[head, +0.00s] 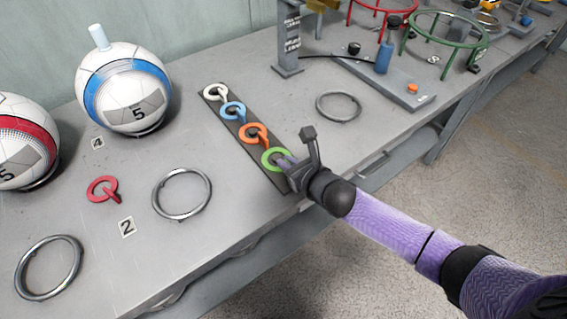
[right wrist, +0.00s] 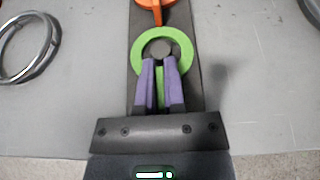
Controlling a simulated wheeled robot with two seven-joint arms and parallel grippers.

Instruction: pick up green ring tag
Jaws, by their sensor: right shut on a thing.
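The green ring tag (head: 272,157) lies at the near end of a dark strip (head: 243,135) on the grey bench. It also shows in the right wrist view (right wrist: 186,68), around a dark round peg (right wrist: 160,49). My right gripper (head: 287,164) comes in from the lower right. In the right wrist view its purple fingers (right wrist: 160,75) are shut on the green ring tag's stem. The tag is still at its place on the strip; I cannot tell whether it is lifted at all. My left gripper is not in view.
Orange (head: 254,133), blue (head: 232,111) and white (head: 215,91) ring tags lie farther along the strip. A red tag (head: 103,189), metal rings (head: 182,193) and two balls (head: 124,88) are at the left. A metal ring (head: 338,106) and a press stand (head: 290,45) are at the right.

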